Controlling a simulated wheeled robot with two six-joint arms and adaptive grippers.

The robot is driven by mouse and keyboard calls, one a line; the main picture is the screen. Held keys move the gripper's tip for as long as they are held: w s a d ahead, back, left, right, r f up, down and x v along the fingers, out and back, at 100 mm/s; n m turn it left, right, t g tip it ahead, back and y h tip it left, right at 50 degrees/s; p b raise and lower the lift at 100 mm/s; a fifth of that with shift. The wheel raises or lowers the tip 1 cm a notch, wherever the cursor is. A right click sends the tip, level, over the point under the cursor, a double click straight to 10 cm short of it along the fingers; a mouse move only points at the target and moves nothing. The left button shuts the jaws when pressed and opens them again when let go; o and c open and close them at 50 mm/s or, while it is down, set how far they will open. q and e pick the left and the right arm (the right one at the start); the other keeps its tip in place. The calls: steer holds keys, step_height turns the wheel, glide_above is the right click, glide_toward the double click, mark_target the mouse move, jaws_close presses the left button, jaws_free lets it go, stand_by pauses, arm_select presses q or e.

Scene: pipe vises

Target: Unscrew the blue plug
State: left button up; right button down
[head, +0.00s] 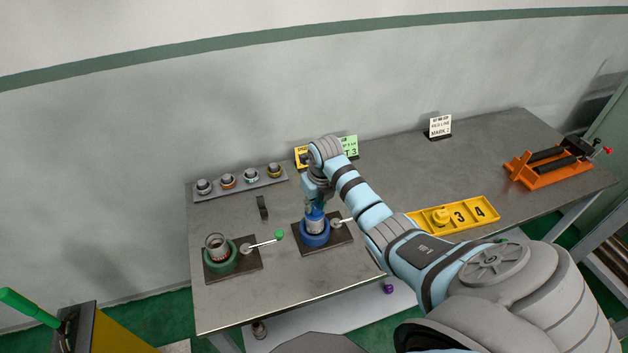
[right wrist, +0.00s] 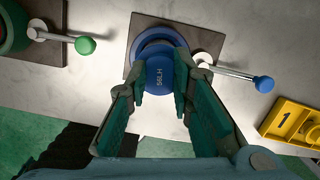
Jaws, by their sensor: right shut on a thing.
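The blue plug (right wrist: 160,76), marked "56LH", sits at the blue vise (right wrist: 152,38) in the right wrist view. My right gripper (right wrist: 163,90) is shut on the blue plug, one finger on each side. In the head view my right gripper (head: 317,205) points down over the blue vise (head: 316,238), and a grey pipe part (head: 315,224) shows between them. The blue vise stands on a dark base plate, and its lever ends in a blue knob (right wrist: 263,84). My left gripper is not in view.
A green vise (head: 220,258) with a green-knobbed lever (head: 279,235) stands to the left. A grey rack (head: 240,188) with several fittings is behind it. A numbered yellow tray (head: 470,214) holding a yellow piece is right. An orange vise (head: 545,168) stands far right.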

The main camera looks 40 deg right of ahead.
steer(key=shift+f+m, duration=0.15)
steer(key=shift+m, duration=0.55)
steer(key=shift+f+m+b, duration=0.15)
steer(key=shift+m+b, duration=0.25)
steer(key=shift+b, duration=0.7)
steer(key=shift+s+r, duration=0.1)
steer(key=shift+r, duration=0.2)
steer(key=c, duration=1.5)
jaws_free()
steer(key=p+v, duration=0.2)
steer(key=shift+w+r+p, duration=0.25)
steer(key=shift+w+p, duration=0.05)
steer(key=shift+f, duration=0.15)
